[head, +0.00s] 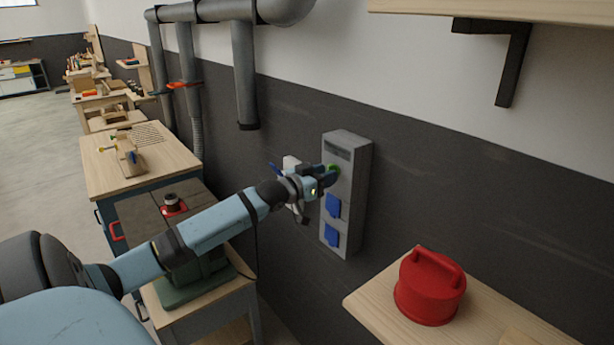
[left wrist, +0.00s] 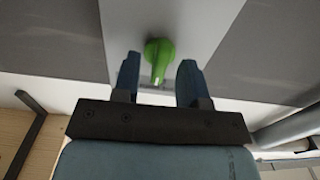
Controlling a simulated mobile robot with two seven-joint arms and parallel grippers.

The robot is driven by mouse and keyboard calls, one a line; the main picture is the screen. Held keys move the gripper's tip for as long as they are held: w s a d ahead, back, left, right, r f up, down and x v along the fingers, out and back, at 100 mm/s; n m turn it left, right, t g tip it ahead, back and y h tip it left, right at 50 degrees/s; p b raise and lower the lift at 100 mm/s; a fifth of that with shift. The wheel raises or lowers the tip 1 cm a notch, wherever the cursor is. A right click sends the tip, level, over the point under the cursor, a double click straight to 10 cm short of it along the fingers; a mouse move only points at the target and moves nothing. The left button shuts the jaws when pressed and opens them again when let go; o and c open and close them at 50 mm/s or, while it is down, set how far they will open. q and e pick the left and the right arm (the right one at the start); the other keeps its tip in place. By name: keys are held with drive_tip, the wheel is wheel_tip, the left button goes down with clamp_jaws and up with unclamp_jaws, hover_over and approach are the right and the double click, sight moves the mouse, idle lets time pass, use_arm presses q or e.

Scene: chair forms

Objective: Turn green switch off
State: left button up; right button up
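The green switch (head: 333,170) is a round knob on the upper part of a grey wall box (head: 350,185). In the left wrist view the green switch (left wrist: 160,58) shows its handle between my two blue fingers, with a gap on each side. My left gripper (head: 328,176) is open at the switch, its fingertips close to the box front. It also shows in the left wrist view (left wrist: 158,78). The gripper partly covers the switch in the head view. My right gripper is not in view.
Two blue socket covers (head: 332,206) sit below the switch on the box. A red lidded container (head: 430,287) stands on a wooden shelf (head: 380,300) at the lower right. Workbenches (head: 170,150) line the wall at left. Grey pipes (head: 245,75) run above.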

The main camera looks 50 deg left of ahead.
use_arm(q)
drive_tip(key=s+a+b, duration=0.1)
drive_tip(key=s+b, duration=0.1)
drive_tip(key=s, duration=1.1)
drive_tip(key=shift+s, duration=0.15)
drive_tip(key=s+d+f+g, duration=0.1)
drive_tip(key=s+d+f, duration=0.25)
drive_tip(key=f, duration=0.55)
drive_tip(key=s+d+f+g, duration=0.2)
drive_tip(key=d+f, duration=0.3)
drive_tip(key=f, duration=0.4)
drive_tip(key=s+d+f+g, duration=0.1)
drive_tip(key=s+d+f, duration=0.25)
drive_tip(key=f, duration=0.55)
drive_tip(key=s+d+f+g, duration=0.1)
drive_tip(key=s+d+f, duration=0.1)
drive_tip(key=d, duration=0.5)
drive_tip(key=s+d+f+m+g+h, duration=0.1)
drive_tip(key=s+d+f, duration=0.2)
drive_tip(key=d, duration=0.5)
drive_tip(key=s+d+f+m+g, duration=0.1)
drive_tip(key=s+d+f, duration=0.2)
drive_tip(key=d+f, duration=0.2)
drive_tip(key=d, duration=0.3)
drive_tip(key=shift+s+d+h, duration=0.2)
drive_tip(key=shift+h, duration=0.1)
